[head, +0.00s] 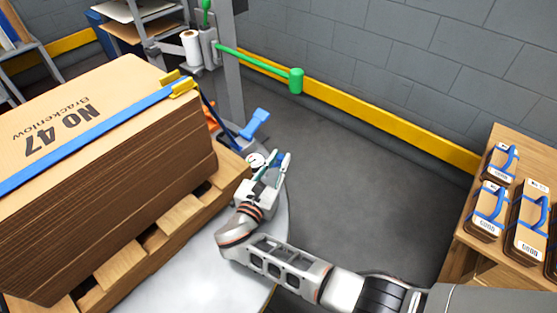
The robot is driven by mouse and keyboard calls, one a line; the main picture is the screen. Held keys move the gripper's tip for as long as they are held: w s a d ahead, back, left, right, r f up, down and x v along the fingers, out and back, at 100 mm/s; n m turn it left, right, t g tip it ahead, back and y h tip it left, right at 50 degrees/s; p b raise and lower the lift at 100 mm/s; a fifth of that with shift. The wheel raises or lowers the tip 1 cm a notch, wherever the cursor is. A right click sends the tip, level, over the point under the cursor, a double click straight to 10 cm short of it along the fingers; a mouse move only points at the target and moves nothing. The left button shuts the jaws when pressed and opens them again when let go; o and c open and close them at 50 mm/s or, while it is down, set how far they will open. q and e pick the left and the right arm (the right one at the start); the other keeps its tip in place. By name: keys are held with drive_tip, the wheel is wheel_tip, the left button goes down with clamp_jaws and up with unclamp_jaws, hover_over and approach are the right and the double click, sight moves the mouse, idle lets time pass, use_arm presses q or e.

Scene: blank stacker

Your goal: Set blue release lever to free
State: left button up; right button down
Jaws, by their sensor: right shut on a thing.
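A blue lever with a paddle-shaped end (256,124) sticks up beside the foot of the grey post, at the right end of the cardboard stack. My right gripper (271,160) is just below and to the right of this paddle, apart from it in the picture. Its fingers are shut on a small blue part (280,157), mostly hidden between them. I cannot tell whether this part belongs to the same lever. No marking for the free position can be read. My left gripper is not in view.
A strapped cardboard stack (150,165) sits on a wooden pallet (120,265) at left. A green-ended handle (296,80) juts from the post (230,75). The floor between is clear.

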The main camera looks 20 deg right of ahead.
drive_tip(key=c, duration=1.9)
unclamp_jaws()
wheel_tip(320, 180, up, 10)
